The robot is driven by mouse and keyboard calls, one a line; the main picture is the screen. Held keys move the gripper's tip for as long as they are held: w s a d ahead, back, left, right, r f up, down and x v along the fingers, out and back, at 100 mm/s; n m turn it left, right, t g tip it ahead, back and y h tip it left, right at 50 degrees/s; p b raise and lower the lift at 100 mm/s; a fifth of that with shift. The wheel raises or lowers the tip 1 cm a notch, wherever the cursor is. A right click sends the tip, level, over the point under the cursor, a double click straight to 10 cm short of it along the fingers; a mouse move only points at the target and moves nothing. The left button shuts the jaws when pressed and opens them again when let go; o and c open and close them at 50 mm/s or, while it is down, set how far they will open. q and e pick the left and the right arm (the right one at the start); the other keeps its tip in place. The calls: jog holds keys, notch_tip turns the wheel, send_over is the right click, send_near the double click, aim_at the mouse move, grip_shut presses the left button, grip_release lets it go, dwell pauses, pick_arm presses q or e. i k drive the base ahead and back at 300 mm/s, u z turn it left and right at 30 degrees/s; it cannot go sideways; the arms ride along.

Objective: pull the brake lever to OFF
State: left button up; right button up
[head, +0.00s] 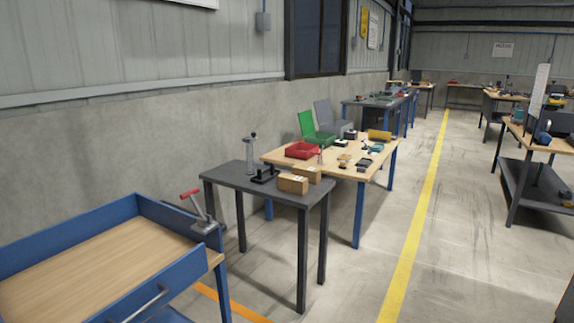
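A lever with a red grip (189,194) stands at the right end of the blue-walled cart (172,219). It has a metal arm and a grey base (207,227). The arm leans up and to the left, with the grip at its top. No ON or OFF marking can be read on it. No label says which one is the brake lever. Neither of my grippers is in view.
The cart has a wooden bed (95,265) and a front drawer handle (148,303). A wooden table (330,160) with bins stands behind. Floor right of the dark table is clear, with a yellow line (415,230).

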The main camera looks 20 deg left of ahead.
aim_at(190, 194)
jog(key=u, duration=0.45)
jog(key=i, duration=2.35)
jog(key=u, duration=4.7)
jog(key=k, duration=0.4)
jog(key=z, duration=0.2)
